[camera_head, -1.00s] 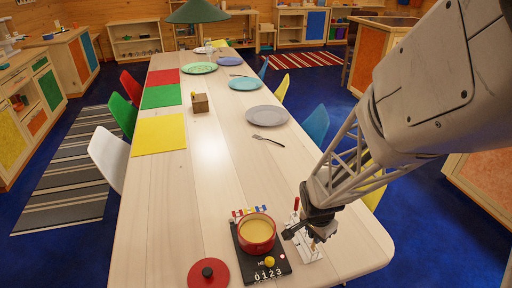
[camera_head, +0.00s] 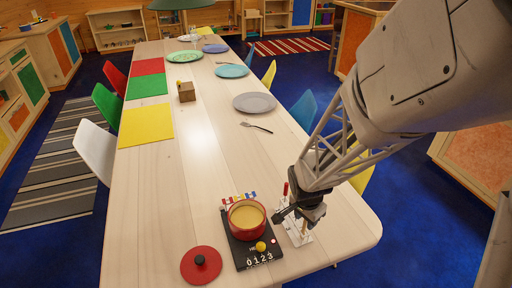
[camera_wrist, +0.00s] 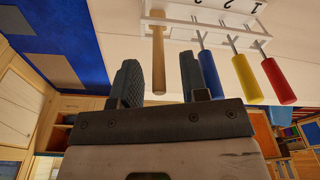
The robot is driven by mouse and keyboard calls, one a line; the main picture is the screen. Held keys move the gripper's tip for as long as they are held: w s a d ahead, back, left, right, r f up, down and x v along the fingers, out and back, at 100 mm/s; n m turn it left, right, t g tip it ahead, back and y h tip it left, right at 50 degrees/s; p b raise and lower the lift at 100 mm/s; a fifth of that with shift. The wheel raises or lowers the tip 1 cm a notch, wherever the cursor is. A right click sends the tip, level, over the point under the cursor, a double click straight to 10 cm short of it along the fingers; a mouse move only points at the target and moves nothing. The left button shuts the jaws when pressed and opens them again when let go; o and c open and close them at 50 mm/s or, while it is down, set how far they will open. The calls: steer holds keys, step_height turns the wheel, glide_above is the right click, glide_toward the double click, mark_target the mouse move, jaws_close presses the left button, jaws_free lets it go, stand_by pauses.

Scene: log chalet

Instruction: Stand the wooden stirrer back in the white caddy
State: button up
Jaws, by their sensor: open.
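The wooden stirrer (camera_wrist: 158,50) is a plain round light-brown stick. In the wrist view it lies between the two fingers of my gripper (camera_wrist: 159,72), with gaps on both sides. My gripper is open and does not hold it. The stirrer's far end overlaps the end of the white caddy (camera_wrist: 225,22); I cannot tell whether it is seated in a slot. In the head view the caddy (camera_head: 299,236) stands on the table to the right of the pot, and my gripper (camera_head: 292,216) is over it, hiding part of it.
Forks with blue (camera_wrist: 209,72), yellow (camera_wrist: 246,76) and red (camera_wrist: 277,80) handles stand in a row beside the stirrer. A red pot (camera_head: 247,220) sits on a black burner (camera_head: 242,255) left of the caddy. A red lid (camera_head: 201,265) lies further left. The table middle is mostly clear.

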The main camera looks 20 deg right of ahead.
step_height(320, 180, up, 7)
steer(key=shift+s+a, duration=0.2)
steer(key=shift+a, duration=0.2)
stand_by(0.8)
steer(key=s+a+r+n+t, duration=0.1)
steer(key=s+a+r+n, duration=0.3)
steer(key=r, duration=0.6)
steer(key=s+a+r+n+t+y, duration=0.1)
steer(key=s+a+r+n, duration=0.3)
steer(key=a+r+n, duration=0.4)
steer(key=shift+a+r+n, duration=0.35)
steer(key=shift+r+n, duration=0.5)
steer(key=shift+n, duration=0.05)
